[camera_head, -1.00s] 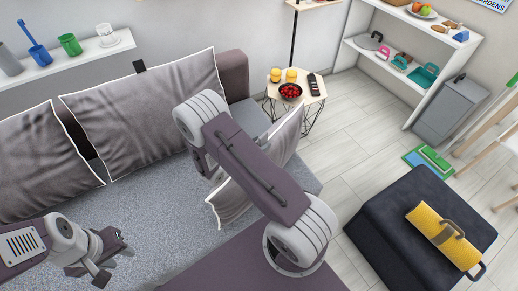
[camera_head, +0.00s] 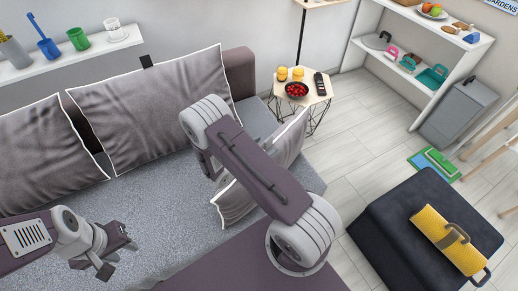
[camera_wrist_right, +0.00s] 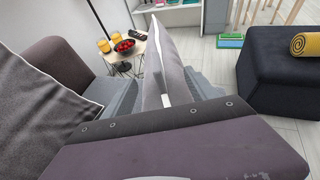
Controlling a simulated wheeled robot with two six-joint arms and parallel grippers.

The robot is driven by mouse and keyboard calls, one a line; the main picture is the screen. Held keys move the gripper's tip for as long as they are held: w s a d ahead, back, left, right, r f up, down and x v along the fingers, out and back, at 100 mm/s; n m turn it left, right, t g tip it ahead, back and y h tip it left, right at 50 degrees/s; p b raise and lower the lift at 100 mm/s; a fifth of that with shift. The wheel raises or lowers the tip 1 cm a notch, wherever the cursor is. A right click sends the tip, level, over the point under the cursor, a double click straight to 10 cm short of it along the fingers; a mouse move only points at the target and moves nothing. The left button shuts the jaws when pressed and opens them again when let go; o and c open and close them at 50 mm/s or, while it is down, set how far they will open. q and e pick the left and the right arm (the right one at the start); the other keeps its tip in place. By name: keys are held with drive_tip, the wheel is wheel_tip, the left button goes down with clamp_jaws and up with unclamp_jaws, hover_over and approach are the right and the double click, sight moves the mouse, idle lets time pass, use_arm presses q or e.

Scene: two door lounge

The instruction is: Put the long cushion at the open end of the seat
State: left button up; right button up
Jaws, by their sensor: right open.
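The long cushion, grey with white piping (camera_head: 288,142), stands on edge, leaning, at the right end of the grey seat (camera_head: 160,195). My right arm hides its middle in the head view. In the right wrist view the cushion (camera_wrist_right: 168,52) rises edge-on from between what look like the open fingers of my right gripper (camera_wrist_right: 163,88). Whether they touch it, I cannot tell. In the head view that gripper is mostly hidden behind my arm. My left gripper (camera_head: 112,256) is open and empty above the seat at the lower left.
Two large grey cushions (camera_head: 150,110) lean on the backrest. A small table (camera_head: 312,90) with a bowl of red fruit (camera_head: 297,90), glasses and a remote stands beyond the seat end. A dark pouf (camera_head: 385,215) with a yellow roll (camera_head: 447,240) stands right. Floor between is clear.

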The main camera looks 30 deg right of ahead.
drive_tip(key=v, duration=1.1)
drive_tip(key=shift+s+a+r+p, duration=0.1)
drive_tip(key=shift+s+a+p, duration=0.05)
drive_tip(key=shift+a+p, duration=0.25)
drive_tip(key=s+r+m+g+y, duration=0.2)
drive_tip(key=s+m+g+y, duration=0.35)
drive_tip(key=s+m, duration=0.35)
drive_tip(key=a+r+m+t+y, duration=0.3)
drive_tip(key=a+m+y, duration=0.3)
drive_tip(key=m, duration=0.6)
drive_tip(key=shift+s+r+m+y, duration=0.3)
drive_tip(key=shift+s+r+y, duration=0.15)
drive_tip(key=shift+r+y, duration=0.3)
drive_tip(key=shift+r, duration=0.1)
